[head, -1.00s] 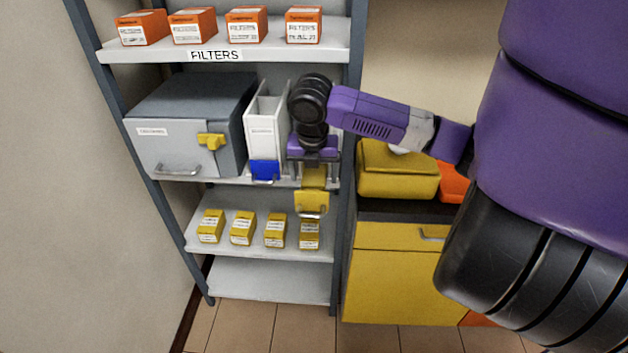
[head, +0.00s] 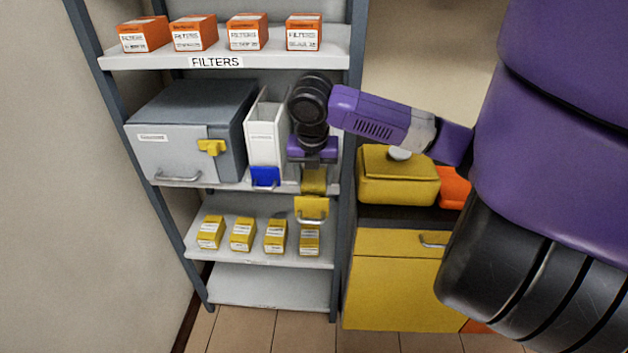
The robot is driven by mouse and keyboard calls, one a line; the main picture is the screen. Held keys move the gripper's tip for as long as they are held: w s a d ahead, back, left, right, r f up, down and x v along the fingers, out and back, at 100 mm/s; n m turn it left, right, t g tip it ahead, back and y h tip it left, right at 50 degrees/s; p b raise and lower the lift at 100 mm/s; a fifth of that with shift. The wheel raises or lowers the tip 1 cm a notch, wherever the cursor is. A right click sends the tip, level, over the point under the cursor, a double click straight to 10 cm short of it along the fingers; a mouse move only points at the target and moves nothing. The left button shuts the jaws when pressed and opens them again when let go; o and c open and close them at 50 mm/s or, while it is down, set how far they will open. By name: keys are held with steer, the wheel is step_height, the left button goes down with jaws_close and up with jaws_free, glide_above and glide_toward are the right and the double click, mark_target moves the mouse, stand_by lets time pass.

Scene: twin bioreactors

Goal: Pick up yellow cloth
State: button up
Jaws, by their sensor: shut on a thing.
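A yellow cloth-like piece (head: 312,209) hangs at the front edge of the middle shelf, with a narrower yellow part above it directly under my gripper (head: 314,171). A silver U-shaped bar shows across its lower part. My gripper points down at the right end of this shelf, and its jaws are shut on the upper yellow part. The fingertips are small and partly hidden. I cannot tell whether the yellow piece still touches the shelf.
A white upright holder (head: 266,135) with a blue piece (head: 264,178) stands just left of my gripper. A grey case (head: 190,125) is farther left. Yellow boxes (head: 242,236) stand below, orange boxes (head: 247,32) above. A shelf post and yellow case (head: 397,180) are right.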

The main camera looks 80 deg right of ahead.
mark_target(314, 178)
step_height(314, 178, up, 6)
steer(key=shift+f, duration=0.25)
steer(key=s+a+r+p, duration=0.1)
steer(key=a+p, duration=0.1)
steer(key=a, duration=1.5)
steer(key=shift+s, duration=0.3)
steer(key=a+p, duration=0.1)
steer(key=p, duration=0.2)
steer(key=a+p, duration=0.1)
steer(key=p, duration=0.2)
steer(key=shift+a+f, duration=0.25)
